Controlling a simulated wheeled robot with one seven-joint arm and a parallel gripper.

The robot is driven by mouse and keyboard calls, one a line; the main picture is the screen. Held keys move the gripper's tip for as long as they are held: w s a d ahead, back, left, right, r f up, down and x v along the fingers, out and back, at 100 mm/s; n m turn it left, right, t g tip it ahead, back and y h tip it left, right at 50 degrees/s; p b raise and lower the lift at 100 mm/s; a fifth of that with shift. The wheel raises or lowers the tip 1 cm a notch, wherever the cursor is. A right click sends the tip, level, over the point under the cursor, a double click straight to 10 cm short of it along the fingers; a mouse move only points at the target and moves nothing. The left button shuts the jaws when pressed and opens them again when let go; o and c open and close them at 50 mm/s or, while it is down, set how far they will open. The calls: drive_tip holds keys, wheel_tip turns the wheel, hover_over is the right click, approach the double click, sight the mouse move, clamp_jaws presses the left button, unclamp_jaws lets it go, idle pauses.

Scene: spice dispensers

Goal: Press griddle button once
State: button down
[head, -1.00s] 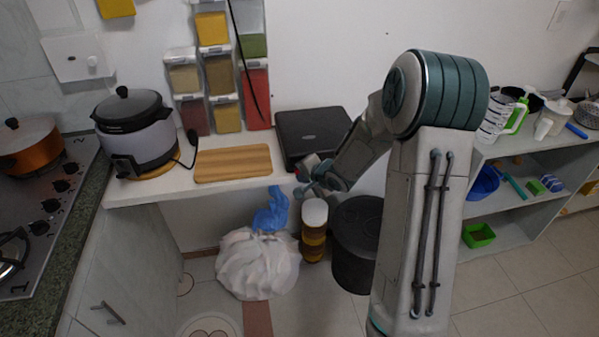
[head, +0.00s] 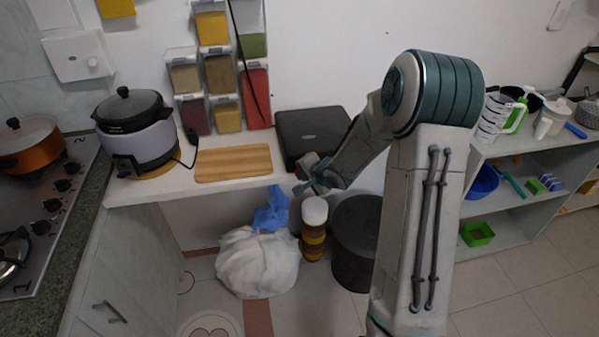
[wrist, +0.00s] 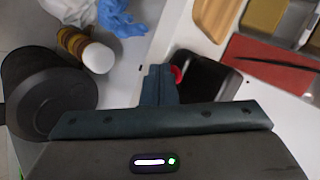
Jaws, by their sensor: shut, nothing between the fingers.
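The griddle (head: 312,132) is a flat black appliance at the right end of the white counter. In the wrist view the griddle (wrist: 208,78) lies just beyond my fingers, with a small red spot (wrist: 177,75), which looks like its button, at its near edge. My gripper (head: 302,188) is at the griddle's front edge in the head view. In the wrist view the shut, empty gripper (wrist: 160,72) has its fingertips right beside the red spot and partly in front of it. I cannot tell whether they touch.
A wooden board (head: 233,163) and a rice cooker (head: 135,130) stand left of the griddle. Spice dispensers (head: 218,75) hang on the wall behind. Below the counter edge are a white bag (head: 258,265), a striped jar (head: 314,230) and a dark bin (head: 357,245).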

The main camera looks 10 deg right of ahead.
drive_tip(key=shift+s, duration=0.8)
drive_tip(key=shift+s, duration=2.5)
